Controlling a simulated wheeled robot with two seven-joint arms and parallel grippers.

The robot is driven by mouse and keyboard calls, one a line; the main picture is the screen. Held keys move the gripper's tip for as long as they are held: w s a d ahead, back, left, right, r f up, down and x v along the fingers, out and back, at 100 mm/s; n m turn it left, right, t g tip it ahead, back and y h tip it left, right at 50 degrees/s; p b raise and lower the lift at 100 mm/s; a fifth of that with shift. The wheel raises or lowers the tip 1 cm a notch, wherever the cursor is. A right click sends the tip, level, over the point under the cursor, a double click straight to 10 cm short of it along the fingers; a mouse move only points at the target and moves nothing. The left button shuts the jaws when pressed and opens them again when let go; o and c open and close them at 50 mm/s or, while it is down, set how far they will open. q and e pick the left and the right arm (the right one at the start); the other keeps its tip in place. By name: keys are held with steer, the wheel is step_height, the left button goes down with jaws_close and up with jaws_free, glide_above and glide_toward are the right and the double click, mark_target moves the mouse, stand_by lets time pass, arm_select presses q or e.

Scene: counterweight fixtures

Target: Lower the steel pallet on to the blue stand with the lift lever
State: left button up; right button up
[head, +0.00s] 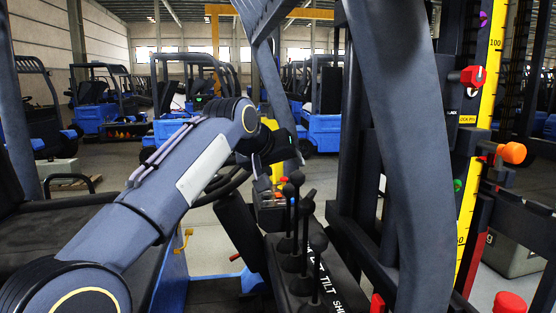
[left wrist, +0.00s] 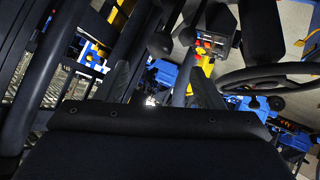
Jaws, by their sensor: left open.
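My left gripper (head: 290,158) hangs above and just beyond a row of black-knobbed levers (head: 307,206). In the left wrist view its two fingers (left wrist: 160,78) are spread with nothing between them. Dark round knobs (left wrist: 160,44) lie beyond the fingertips, apart from them. The lever panel (head: 325,278) has white lettering, LIFT partly covered, then TILT; I cannot tell surely which lever is the lift one. The steel pallet and blue stand cannot be made out with certainty. My right gripper is not in view.
A thick dark post (head: 398,150) crosses the head view right of the levers. Beyond it stand a yellow height scale (head: 468,205), an orange knob (head: 512,152) and a red knob (head: 473,76). A steering wheel (left wrist: 270,75) lies right of the fingers. Blue forklifts (head: 180,125) stand behind.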

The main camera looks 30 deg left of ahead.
mark_target(295, 175)
arm_select(q)
steer(key=x, duration=0.9)
steer(key=shift+p, duration=0.4)
steer(key=shift+s+r, duration=0.1)
steer(key=shift+c, duration=0.3)
steer(key=c, duration=0.8)
